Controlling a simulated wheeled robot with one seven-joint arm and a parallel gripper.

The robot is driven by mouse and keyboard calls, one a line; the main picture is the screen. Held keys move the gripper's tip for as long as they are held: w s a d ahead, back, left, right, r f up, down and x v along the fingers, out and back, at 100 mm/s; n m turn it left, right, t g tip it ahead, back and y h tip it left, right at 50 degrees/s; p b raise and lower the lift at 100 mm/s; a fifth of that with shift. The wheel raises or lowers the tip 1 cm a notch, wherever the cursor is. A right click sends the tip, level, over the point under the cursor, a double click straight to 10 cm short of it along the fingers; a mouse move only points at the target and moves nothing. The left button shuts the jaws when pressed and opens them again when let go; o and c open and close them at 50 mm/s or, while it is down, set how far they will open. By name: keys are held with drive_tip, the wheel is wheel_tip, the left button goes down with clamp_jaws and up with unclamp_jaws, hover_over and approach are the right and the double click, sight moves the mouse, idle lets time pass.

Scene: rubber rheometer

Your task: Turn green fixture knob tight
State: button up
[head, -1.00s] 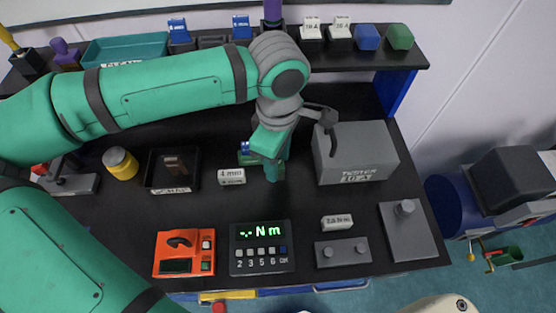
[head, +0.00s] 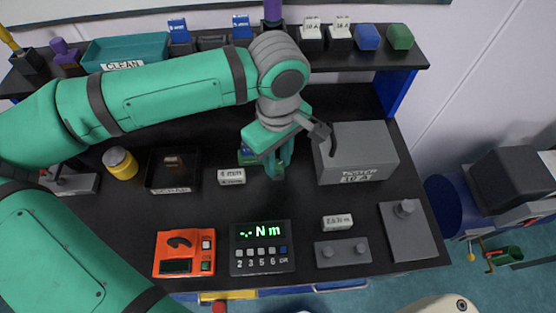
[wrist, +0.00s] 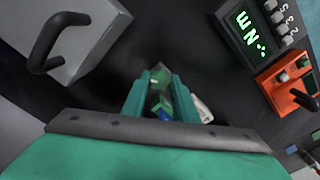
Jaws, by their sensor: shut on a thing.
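The green fixture (head: 247,156) stands on the black bench, mostly hidden behind my gripper in the head view. In the wrist view its green knob (wrist: 158,78) shows between the ends of my fingers, with a small blue part (wrist: 165,115) nearer the palm. My gripper (head: 276,172) points down over the fixture and is shut on the green knob. In the wrist view the two teal fingers of my gripper (wrist: 159,90) lie on either side of it. I cannot see how tight the knob is.
The grey tester box (head: 357,155) with a dark handle stands close right of my gripper. A small white label block (head: 231,177) lies just left. The torque display (head: 262,247), orange device (head: 184,253) and black tray (head: 172,171) are nearby.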

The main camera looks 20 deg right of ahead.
drive_tip(key=m, duration=0.4)
drive_tip(key=shift+m, duration=0.3)
idle(0.4)
drive_tip(key=shift+m, duration=2.3)
drive_tip(key=m, duration=0.4)
drive_tip(key=shift+m, duration=0.3)
